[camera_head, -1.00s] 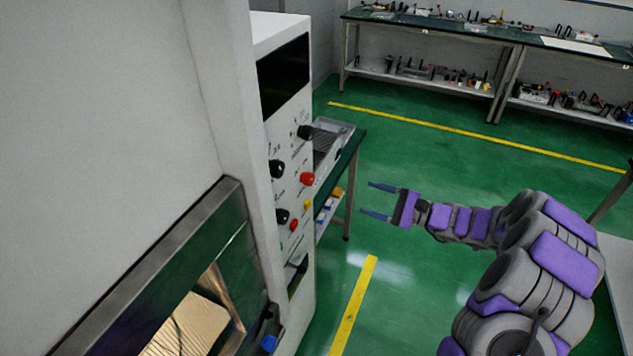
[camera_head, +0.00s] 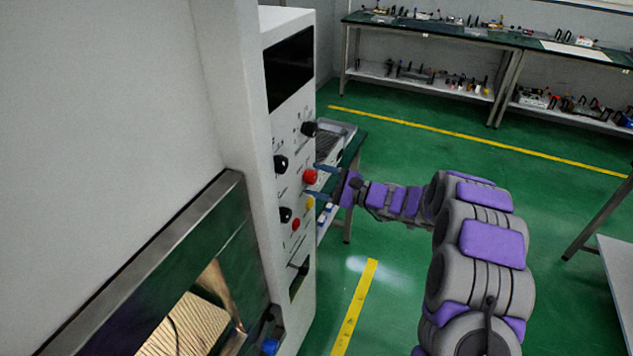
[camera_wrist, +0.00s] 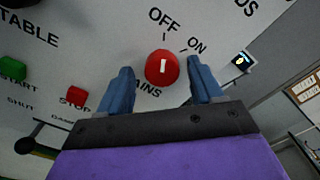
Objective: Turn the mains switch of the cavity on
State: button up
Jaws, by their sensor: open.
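The mains switch is a round red knob (camera_wrist: 162,67) with a white mark, under the printed words OFF and ON. Its white mark stands nearly upright, toward OFF. The same red knob (camera_head: 309,177) shows on the panel in the head view. My gripper (camera_wrist: 160,85) is open, with one blue finger at the lower left of the knob and the other at its right. The fingers look apart from the knob; the remaining gap in depth is hard to tell. In the head view my gripper (camera_head: 311,182) is at the panel front.
The white control panel (camera_head: 290,135) carries black knobs (camera_head: 281,163), a yellow button (camera_head: 309,202) and a smaller red button (camera_head: 296,224). In the wrist view a green START button (camera_wrist: 12,68) and red STOP button (camera_wrist: 77,96) sit left. Open green floor (camera_head: 420,140) lies behind my arm.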

jog(key=shift+w+a, duration=0.15)
jog(key=shift+a, duration=0.1)
jog(key=shift+d+r, duration=0.1)
jog(key=c, duration=1.1)
